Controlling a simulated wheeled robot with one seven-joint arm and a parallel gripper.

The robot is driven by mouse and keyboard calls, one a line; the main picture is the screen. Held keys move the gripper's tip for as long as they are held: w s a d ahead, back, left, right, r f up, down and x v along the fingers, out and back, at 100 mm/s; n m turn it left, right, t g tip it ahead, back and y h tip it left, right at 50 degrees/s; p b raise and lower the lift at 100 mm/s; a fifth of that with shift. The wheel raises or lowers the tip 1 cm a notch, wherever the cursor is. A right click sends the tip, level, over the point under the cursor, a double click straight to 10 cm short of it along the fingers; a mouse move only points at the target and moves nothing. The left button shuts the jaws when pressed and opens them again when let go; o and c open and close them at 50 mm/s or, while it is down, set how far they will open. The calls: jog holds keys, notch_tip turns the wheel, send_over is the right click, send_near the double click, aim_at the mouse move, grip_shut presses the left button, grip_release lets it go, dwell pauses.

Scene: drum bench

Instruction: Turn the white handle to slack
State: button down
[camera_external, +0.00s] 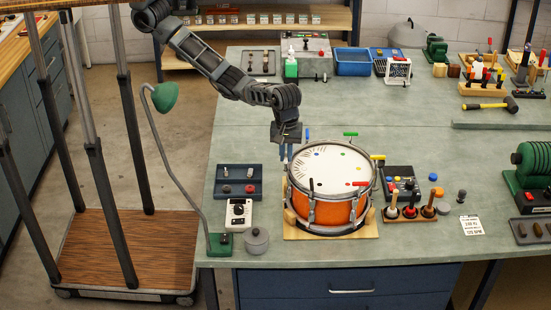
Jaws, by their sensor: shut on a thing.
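The drum (330,208) stands on a wooden stand at the bench's front, with an orange shell, metal rim and white head. Coloured handles stand around its rim: blue (307,134), green (350,134), yellow (378,157) and red (361,184). My gripper (286,155) points down at the drum's upper left rim, left of the blue handle. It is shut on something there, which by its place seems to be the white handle. The fingers hide most of it, so its turn angle cannot be told.
A dark blue tray (221,188), a white meter box (238,214) and a grey pot (256,240) stand left of the drum. A green lamp (165,97) curves up at the bench's left edge. A rack of wooden-handled tools (409,222) is to the right.

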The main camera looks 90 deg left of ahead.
jog(key=shift+n, duration=0.6)
jog(key=c, duration=1.2)
grip_release()
jog(key=shift+o, duration=0.2)
jog(key=shift+r, duration=3.9)
jog(key=shift+f, duration=0.1)
